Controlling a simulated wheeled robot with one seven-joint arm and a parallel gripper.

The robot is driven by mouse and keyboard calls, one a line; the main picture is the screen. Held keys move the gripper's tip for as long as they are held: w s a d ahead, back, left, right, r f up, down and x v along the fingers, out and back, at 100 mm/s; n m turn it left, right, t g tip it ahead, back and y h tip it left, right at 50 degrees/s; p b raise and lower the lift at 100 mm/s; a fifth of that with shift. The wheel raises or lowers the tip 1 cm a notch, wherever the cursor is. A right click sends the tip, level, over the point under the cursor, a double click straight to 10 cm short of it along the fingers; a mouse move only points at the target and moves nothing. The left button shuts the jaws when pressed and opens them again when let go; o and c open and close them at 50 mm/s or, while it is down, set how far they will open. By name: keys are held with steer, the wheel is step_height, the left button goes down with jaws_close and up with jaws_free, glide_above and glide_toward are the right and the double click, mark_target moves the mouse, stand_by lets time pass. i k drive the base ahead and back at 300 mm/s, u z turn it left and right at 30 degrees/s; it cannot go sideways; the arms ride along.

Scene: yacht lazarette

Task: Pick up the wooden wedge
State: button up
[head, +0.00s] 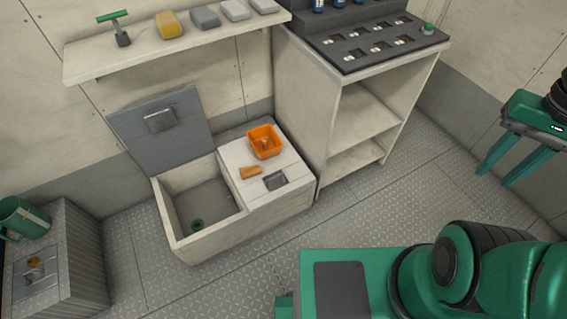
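A small tan-brown wooden wedge (251,172) lies on the closed right half of the locker top, in front of an orange square container (265,142) and to the left of a dark grey rectangular piece (275,181). My gripper (500,172) is at the right side of the head view, with two green fingers spread apart and pointing down-left. It is open with nothing between the fingers. It is far from the wedge, with the shelf cabinet and floor between them in the picture.
The locker (236,229) has its left half open, the grey lid (163,130) leaning on the wall. A cabinet (305,132) stands right of it. A wall shelf (180,50) hangs above. A box with a green mug (24,216) stands left. The floor (360,215) in front is clear.

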mark_target(246, 172)
steer(key=z, duration=1.6)
steer(key=k, duration=1.3)
steer(key=u, duration=1.8)
steer(key=i, duration=1)
